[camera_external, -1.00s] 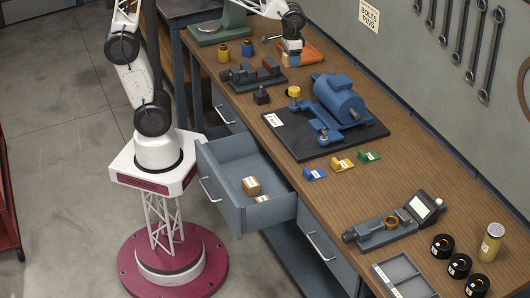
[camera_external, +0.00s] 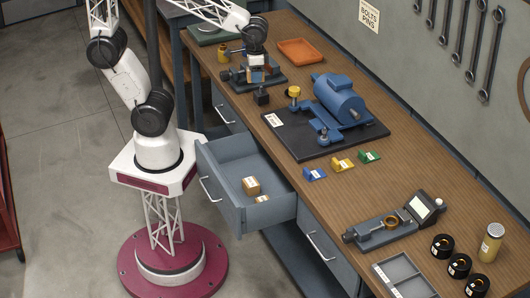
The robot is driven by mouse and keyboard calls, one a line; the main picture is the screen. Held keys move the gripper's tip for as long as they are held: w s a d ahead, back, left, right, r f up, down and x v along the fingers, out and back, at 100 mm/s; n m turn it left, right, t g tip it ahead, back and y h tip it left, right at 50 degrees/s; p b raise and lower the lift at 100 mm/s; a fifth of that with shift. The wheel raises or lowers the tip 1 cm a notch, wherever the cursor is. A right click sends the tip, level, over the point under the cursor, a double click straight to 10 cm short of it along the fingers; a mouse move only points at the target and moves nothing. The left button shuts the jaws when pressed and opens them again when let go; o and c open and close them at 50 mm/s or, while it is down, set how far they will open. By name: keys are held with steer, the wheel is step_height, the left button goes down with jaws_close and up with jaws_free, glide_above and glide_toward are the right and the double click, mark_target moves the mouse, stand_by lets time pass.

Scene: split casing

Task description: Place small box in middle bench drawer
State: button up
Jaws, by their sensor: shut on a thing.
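My gripper (camera_external: 258,70) is shut on the small box (camera_external: 257,77), a small tan piece partly hidden by the fingers. It is over the far part of the bench, in front of the dark vise-like fixture (camera_external: 238,76) as seen from the camera; its exact height is hard to tell. The middle bench drawer (camera_external: 222,205) is pulled open, below and nearer the camera than my gripper. Inside it lie a cardboard box (camera_external: 251,186) and a smaller box (camera_external: 261,199) near its right front corner.
An orange tray (camera_external: 299,51) sits empty on the bench. A yellow-capped post (camera_external: 294,92) and a small black block (camera_external: 261,97) stand nearby. The drawer's left half is clear.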

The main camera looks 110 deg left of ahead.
steer(key=s+d+f, duration=0.1)
steer(key=s+d, duration=0.4)
glide_above(239, 173)
step_height(239, 173, down, 31)
steer(key=shift+r+m, duration=0.2)
steer(key=shift+m, duration=0.2)
steer(key=shift+s+a, duration=0.1)
steer(key=shift+f, duration=2.9)
steer(key=shift+f, duration=2.1)
steer(key=shift+f, duration=0.1)
steer(key=o, duration=1.2)
steer(key=shift+c, duration=0.2)
